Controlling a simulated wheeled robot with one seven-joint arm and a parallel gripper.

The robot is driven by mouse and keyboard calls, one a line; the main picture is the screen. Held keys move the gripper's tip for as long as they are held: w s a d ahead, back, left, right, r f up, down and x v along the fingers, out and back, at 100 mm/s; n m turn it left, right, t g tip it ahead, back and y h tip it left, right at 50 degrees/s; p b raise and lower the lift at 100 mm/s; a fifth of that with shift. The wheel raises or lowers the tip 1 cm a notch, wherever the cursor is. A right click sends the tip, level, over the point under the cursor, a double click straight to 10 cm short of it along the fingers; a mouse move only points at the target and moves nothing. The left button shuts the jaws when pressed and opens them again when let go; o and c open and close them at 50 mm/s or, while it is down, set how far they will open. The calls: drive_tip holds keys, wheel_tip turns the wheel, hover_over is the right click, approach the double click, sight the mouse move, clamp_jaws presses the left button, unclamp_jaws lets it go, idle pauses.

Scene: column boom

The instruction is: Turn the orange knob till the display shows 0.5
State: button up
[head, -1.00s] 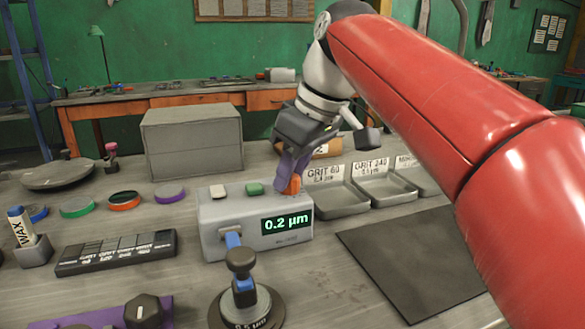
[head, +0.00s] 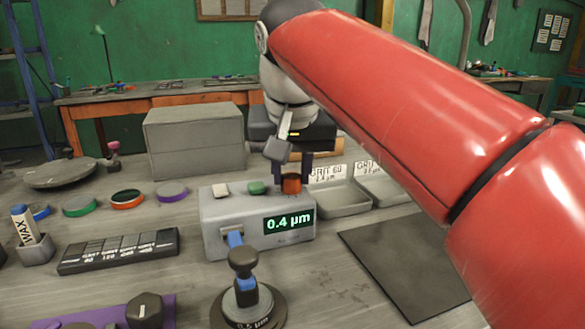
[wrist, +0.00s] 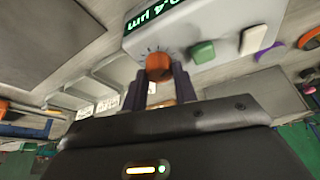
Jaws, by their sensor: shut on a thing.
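The orange knob (head: 291,184) sits on top of the grey display box (head: 222,243), at its back right corner. The display (head: 289,221) reads 0.4 µm in green. My gripper (head: 291,174) comes down from behind the box and is shut on the knob. In the wrist view the orange knob (wrist: 158,67) shows between the two dark fingers of my gripper (wrist: 160,78). The display (wrist: 152,14) is partly cut off at the top of that view.
A white button (head: 220,190) and a green button (head: 256,188) are on the box beside the knob. Labelled grit trays (head: 340,205) stand to the right. A round stand with a black-topped post (head: 243,262) is in front. A dark mat (head: 405,255) lies right.

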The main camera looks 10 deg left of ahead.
sight(281, 200)
drive_tip(key=m+h, duration=0.1)
drive_tip(key=m, duration=0.1)
drive_tip(key=m+h, duration=0.1)
drive_tip(key=m, duration=0.2)
drive_tip(key=shift+a, duration=0.2)
drive_tip(key=shift+m, duration=0.3)
drive_tip(key=o, duration=1)
drive_tip(key=shift+v, duration=3.9)
drive_tip(key=shift+s, duration=0.1)
